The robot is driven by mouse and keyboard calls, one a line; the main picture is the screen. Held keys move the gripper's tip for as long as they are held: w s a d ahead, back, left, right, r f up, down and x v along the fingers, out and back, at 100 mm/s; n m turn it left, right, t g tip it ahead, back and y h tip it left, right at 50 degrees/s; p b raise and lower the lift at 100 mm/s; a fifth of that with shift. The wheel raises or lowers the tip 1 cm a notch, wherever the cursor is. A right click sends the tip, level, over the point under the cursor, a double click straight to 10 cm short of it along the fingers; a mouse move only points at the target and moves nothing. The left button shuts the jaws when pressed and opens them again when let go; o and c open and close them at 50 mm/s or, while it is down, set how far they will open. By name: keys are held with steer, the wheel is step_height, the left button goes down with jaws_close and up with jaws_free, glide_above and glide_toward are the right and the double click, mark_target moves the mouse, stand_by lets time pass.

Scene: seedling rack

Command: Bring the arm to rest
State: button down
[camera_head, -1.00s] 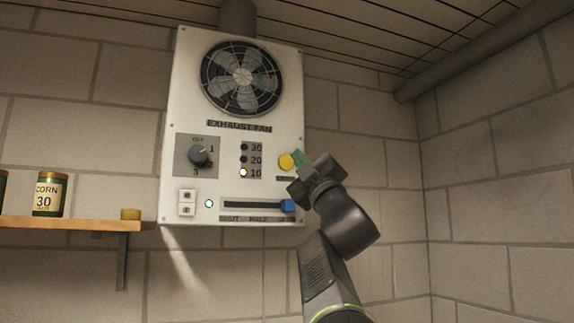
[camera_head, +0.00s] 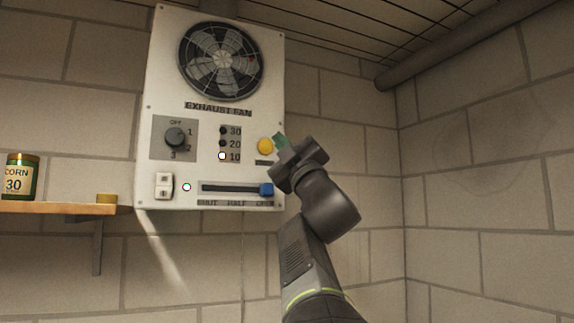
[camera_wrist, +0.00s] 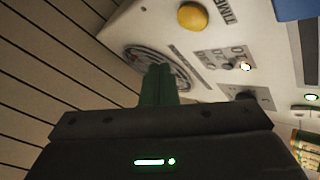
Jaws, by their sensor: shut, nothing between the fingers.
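My gripper (camera_head: 279,143) is raised in front of the right edge of the exhaust fan panel (camera_head: 160,100), close to the round yellow button (camera_head: 265,146). Its green fingers are together and hold nothing. In the wrist view the shut fingers (camera_wrist: 159,85) point toward the panel, with the yellow button (camera_wrist: 193,15) beyond them and apart from them in the picture. From the head view I cannot tell the exact gap between the fingertips and the panel.
The panel bears a fan (camera_head: 218,60), a dial (camera_head: 175,137), a lit 10 lamp (camera_head: 222,156), a rocker switch (camera_head: 164,186) and a blue slider (camera_head: 267,190) at the right end. A shelf (camera_head: 60,208) holds a corn can (camera_head: 20,178). Right of my arm is bare wall.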

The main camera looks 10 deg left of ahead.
steer(key=shift+w+a, duration=0.1)
steer(key=shift+m+h, duration=0.3)
steer(key=shift+h, duration=0.1)
steer(key=s+d, duration=0.2)
steer(key=s, duration=0.1)
steer(key=shift+s+d+f, duration=0.1)
steer(key=shift+d+f, duration=0.15)
steer(key=shift+f, duration=0.1)
